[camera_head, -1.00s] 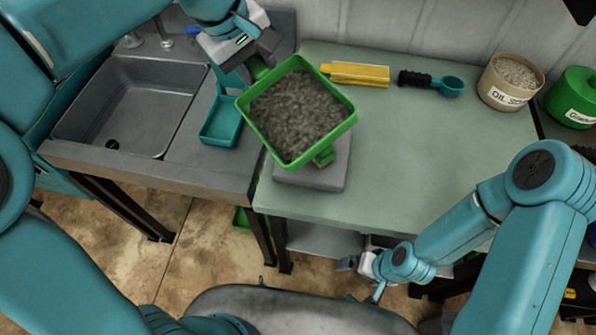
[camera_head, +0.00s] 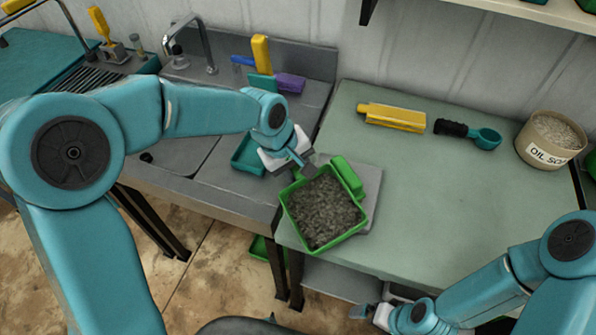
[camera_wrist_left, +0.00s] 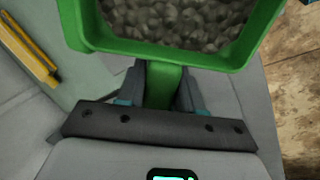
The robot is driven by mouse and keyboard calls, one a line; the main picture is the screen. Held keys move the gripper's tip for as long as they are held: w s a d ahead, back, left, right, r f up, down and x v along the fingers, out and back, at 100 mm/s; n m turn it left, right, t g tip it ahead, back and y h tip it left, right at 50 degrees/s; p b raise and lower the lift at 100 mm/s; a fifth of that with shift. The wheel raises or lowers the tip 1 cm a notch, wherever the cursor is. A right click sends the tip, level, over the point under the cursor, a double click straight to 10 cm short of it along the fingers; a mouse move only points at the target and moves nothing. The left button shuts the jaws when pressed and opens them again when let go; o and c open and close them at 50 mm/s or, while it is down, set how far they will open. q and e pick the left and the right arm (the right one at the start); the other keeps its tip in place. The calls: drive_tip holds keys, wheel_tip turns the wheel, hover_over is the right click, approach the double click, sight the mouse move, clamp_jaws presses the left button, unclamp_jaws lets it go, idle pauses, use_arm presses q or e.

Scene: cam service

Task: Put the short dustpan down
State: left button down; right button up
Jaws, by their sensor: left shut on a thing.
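My left gripper (camera_head: 303,168) is shut on the short handle of a green dustpan (camera_head: 343,238). The pan is full of grey granules (camera_head: 325,210). In the left wrist view the green handle (camera_wrist_left: 162,88) sits between the two fingers, and the pan (camera_wrist_left: 160,52) extends beyond them. In the head view the pan overlaps the front left of a grey flat block (camera_head: 372,185) on the table; I cannot tell whether it touches. A green block-like piece (camera_head: 347,177) shows behind the pan. My right gripper (camera_head: 368,312) is low, by the table's front edge; its jaws are unclear.
A teal dustpan (camera_head: 248,155) lies by the sink (camera_head: 180,160). A yellow tool (camera_head: 395,117) and a black-handled teal scoop (camera_head: 468,133) lie at the table's back. A tub (camera_head: 552,142) stands at the right. The green table (camera_head: 450,210) is clear in its middle and right.

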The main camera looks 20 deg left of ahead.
use_arm(q)
drive_tip(key=shift+a+x, duration=0.2)
drive_tip(key=shift+x, duration=0.65)
drive_tip(key=shift+s, duration=0.2)
drive_tip(key=c, duration=0.7)
unclamp_jaws()
drive_tip(key=shift+w+f, duration=0.15)
drive_tip(key=shift+f, duration=0.05)
drive_tip(key=shift+c, duration=0.2)
drive_tip(key=shift+r, duration=0.1)
